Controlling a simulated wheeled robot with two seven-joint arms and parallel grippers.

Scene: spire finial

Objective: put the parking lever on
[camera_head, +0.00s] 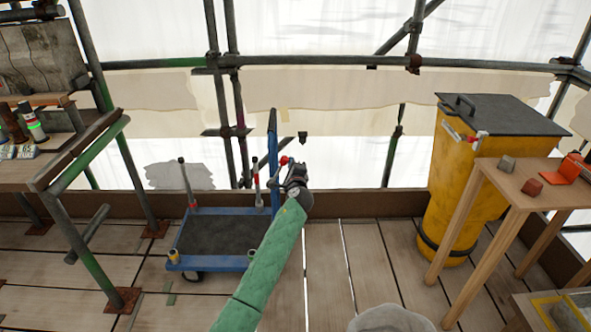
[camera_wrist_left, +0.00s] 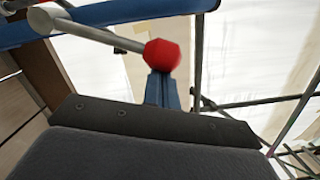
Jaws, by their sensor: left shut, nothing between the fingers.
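A blue cart (camera_head: 215,262) with a dark deck stands on the plank floor, left of centre. Its tall blue upright (camera_head: 273,150) rises at the right rear. The parking lever, a grey rod (camera_wrist_left: 100,34) with a red knob (camera_wrist_left: 162,55), reaches out near this upright; the red knob also shows in the head view (camera_head: 284,160). My left gripper (camera_head: 296,170), at the end of the green-sleeved arm, is just right of the knob. It is shut and empty. In the left wrist view the knob overlaps the fingers (camera_wrist_left: 161,92); I cannot tell whether they touch. My right gripper is out of view.
A yellow bin (camera_head: 460,180) with a dark lid stands at the right, behind a wooden table (camera_head: 520,190) with small blocks. Scaffold poles and a workbench (camera_head: 50,165) stand at the left. The floor (camera_head: 340,270) right of the cart is clear.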

